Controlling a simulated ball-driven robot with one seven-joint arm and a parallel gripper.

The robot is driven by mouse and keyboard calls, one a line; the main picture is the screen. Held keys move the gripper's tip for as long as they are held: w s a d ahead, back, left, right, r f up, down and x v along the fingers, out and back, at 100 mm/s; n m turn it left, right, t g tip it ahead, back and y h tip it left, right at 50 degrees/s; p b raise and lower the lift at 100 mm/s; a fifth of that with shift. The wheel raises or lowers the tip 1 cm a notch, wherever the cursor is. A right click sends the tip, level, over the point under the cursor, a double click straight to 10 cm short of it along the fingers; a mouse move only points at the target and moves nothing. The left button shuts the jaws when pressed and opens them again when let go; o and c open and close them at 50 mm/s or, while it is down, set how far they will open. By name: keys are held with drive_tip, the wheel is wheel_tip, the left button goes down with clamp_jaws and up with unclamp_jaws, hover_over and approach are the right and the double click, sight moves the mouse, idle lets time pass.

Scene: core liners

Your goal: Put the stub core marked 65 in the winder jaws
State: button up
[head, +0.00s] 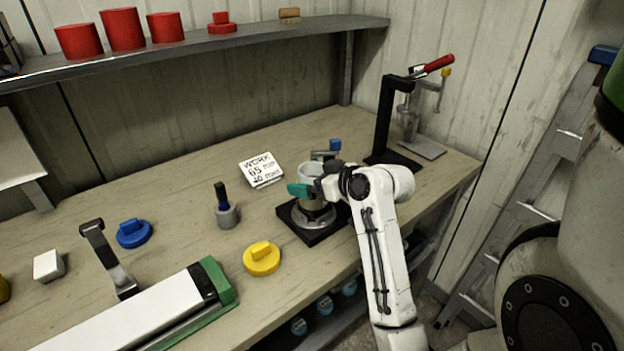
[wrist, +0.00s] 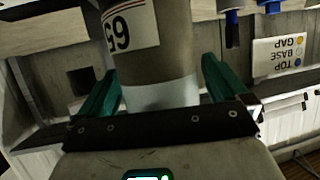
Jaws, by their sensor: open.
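The stub core marked 65 (wrist: 145,45) fills the middle of the wrist view, grey-brown with a white label and a pale band. In the head view the core (head: 311,172) stands upright over the round metal winder jaws (head: 317,221) on a black base. My gripper (head: 312,190) is at the core from the right. Its green fingers lie on either side of the core in the wrist view (wrist: 158,88), open, with a gap visible at the right finger. The front finger and my wrist hide part of the core, so I cannot tell how deep it sits.
A work card (head: 261,170) lies behind the base. A yellow knobbed disc (head: 261,258), a blue disc (head: 134,233) and a grey holder with a dark peg (head: 226,212) stand left. A black press (head: 390,120) stands at right. Red cylinders (head: 122,29) are on the shelf.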

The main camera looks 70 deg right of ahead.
drive_tip(key=shift+r, duration=0.15)
drive_tip(key=v, duration=1.2)
